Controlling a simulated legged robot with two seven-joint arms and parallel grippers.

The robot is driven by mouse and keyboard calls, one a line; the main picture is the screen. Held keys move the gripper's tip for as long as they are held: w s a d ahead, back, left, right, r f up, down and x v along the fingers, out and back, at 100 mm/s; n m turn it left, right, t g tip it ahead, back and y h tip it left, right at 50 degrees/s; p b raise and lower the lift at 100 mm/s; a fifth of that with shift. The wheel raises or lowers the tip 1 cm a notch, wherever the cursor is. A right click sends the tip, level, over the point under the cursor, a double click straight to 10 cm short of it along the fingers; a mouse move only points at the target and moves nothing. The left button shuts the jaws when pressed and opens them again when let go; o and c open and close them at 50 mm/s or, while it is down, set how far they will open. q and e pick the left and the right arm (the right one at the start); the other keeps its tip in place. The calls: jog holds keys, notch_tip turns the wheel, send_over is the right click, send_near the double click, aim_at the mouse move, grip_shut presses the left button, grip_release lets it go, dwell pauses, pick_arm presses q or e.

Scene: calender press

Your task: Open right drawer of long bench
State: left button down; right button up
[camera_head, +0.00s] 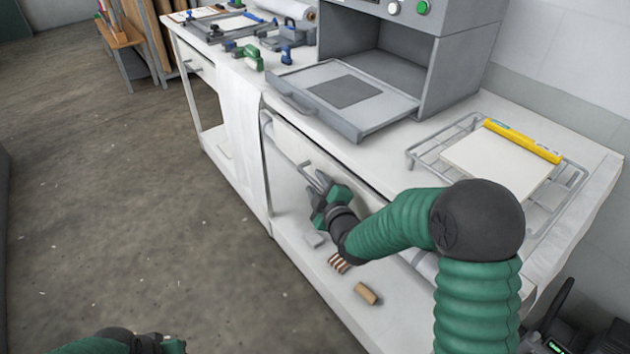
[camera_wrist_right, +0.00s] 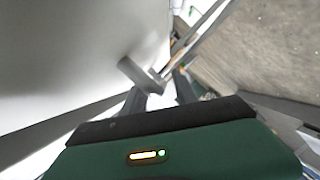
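The long white bench (camera_head: 585,200) runs diagonally across the head view. Its right drawer front (camera_head: 290,140) is below the top, under the grey press, and is partly hidden by my right arm. My right gripper (camera_head: 316,184) is at this drawer front, close to its grey bar handle (camera_head: 304,167). In the right wrist view the fingers are apart, and the handle (camera_wrist_right: 141,74) is at the fingertips, nearer the left finger. I cannot tell whether they touch. My left gripper (camera_head: 160,343) is only partly visible at the bottom edge; its fingers are unclear.
The grey press (camera_head: 400,60) has its tray (camera_head: 345,95) out above the drawer. A wire rack (camera_head: 425,155) holds a white board and yellow bar. Small blocks (camera_head: 366,293) lie on the lower shelf. A left drawer (camera_head: 197,66) is farther along. The floor in front is clear.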

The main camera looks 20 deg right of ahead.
jog(key=shift+d, duration=0.15)
jog(key=c, duration=0.3)
jog(key=shift+w+f, duration=0.1)
jog(key=shift+c, duration=1.3)
jog(key=shift+a, duration=0.25)
grip_shut()
